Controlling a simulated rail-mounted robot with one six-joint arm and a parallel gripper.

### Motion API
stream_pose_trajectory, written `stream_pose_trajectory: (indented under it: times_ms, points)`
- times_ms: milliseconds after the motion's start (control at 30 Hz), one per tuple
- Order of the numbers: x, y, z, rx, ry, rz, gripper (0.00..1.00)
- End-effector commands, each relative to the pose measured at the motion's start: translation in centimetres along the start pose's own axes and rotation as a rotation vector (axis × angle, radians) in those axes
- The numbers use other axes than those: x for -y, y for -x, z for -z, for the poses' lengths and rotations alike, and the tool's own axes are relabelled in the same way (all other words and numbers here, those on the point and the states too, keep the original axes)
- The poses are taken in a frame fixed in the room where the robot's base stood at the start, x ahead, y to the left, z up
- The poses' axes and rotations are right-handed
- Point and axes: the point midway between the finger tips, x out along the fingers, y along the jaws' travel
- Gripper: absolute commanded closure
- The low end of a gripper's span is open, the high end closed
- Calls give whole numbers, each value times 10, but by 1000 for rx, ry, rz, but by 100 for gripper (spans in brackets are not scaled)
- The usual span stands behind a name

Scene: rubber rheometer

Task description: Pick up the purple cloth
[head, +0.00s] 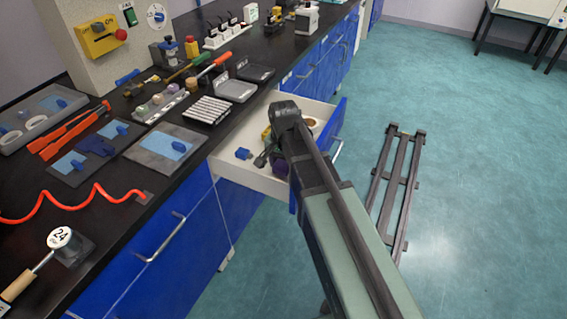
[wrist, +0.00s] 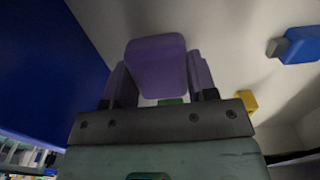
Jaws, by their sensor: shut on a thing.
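The purple cloth (wrist: 157,66) is a folded, block-like piece between the two fingers of my gripper (wrist: 160,82) in the wrist view. My gripper is shut on it, with a finger at each side. In the head view a small part of the purple cloth (head: 280,168) shows inside the open drawer (head: 254,183), beside my arm. My arm hides most of the cloth and the gripper there. I cannot tell whether the cloth still touches the drawer floor.
A blue item (head: 243,154) lies in the drawer; blue (wrist: 300,45) and yellow (wrist: 247,99) items show in the wrist view. The drawer's blue front (head: 337,122) stands close to my arm. The black counter (head: 120,205) is crowded with tools. A dark rack (head: 398,185) lies on the floor.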

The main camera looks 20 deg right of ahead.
Motion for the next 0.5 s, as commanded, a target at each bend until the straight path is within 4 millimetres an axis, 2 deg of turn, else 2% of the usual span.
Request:
stream_pose_trajectory:
  times_ms: [33,167,300,400,500]
  points:
    - [0,19,0,0,0,0,74]
    - [0,58,0,0,0,0,74]
    - [0,113,0,0,0,0,74]
    - [0,146,0,0,0,0,74]
    - [0,170,0,0,0,0,74]
